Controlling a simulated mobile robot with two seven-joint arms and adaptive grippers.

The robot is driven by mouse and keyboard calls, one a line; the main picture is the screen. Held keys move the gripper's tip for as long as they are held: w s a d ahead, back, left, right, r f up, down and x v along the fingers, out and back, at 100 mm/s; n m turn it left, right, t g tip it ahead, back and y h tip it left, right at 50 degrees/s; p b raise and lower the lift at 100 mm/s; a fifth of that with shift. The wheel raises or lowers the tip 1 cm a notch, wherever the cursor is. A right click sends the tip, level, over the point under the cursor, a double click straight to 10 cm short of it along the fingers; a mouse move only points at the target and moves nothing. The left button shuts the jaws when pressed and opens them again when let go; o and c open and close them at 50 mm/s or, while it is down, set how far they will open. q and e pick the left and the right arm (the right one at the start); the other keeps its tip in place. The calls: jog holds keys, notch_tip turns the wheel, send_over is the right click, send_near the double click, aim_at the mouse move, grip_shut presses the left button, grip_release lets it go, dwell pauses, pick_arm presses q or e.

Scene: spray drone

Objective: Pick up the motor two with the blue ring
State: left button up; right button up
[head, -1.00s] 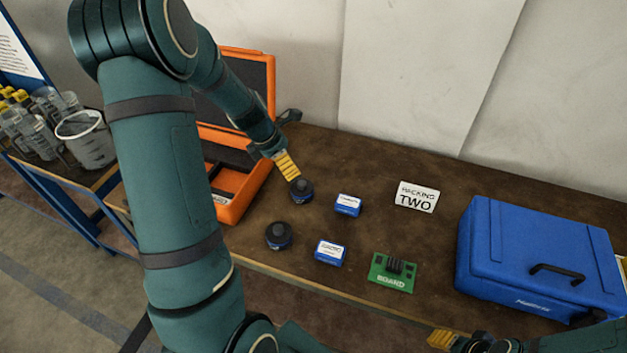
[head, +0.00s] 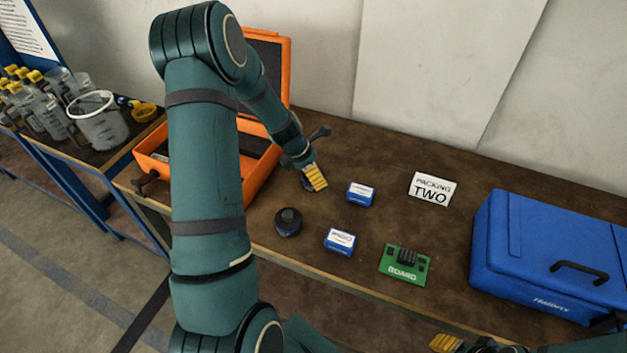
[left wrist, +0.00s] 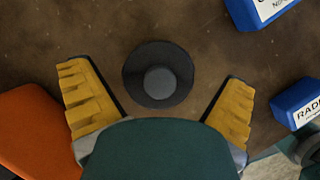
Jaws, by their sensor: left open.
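Two dark round motors stand on the brown bench. The near motor (head: 288,222) shows in the head view, with a bluish tint low on its side. The far motor (head: 306,186) is mostly hidden behind my left gripper (head: 316,178). In the left wrist view a dark motor (left wrist: 158,75), seemingly the far one, lies between the spread yellow fingers of my left gripper (left wrist: 158,105), untouched by them. No blue ring shows clearly on it there. My right gripper (head: 445,342) shows only partly at the bottom edge; its opening is unclear.
Two small blue boxes (head: 361,194) (head: 340,242) stand right of the motors. A green board (head: 405,266), a "PACKING TWO" sign (head: 430,189) and a blue case (head: 555,255) lie farther right. An open orange case (head: 262,178) is at left, partly behind my arm.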

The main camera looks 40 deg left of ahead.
pick_arm(q)
jog(key=shift+x, duration=1)
jog(key=c, duration=1.2)
jog(key=shift+r, duration=0.1)
jog(key=shift+c, duration=0.3)
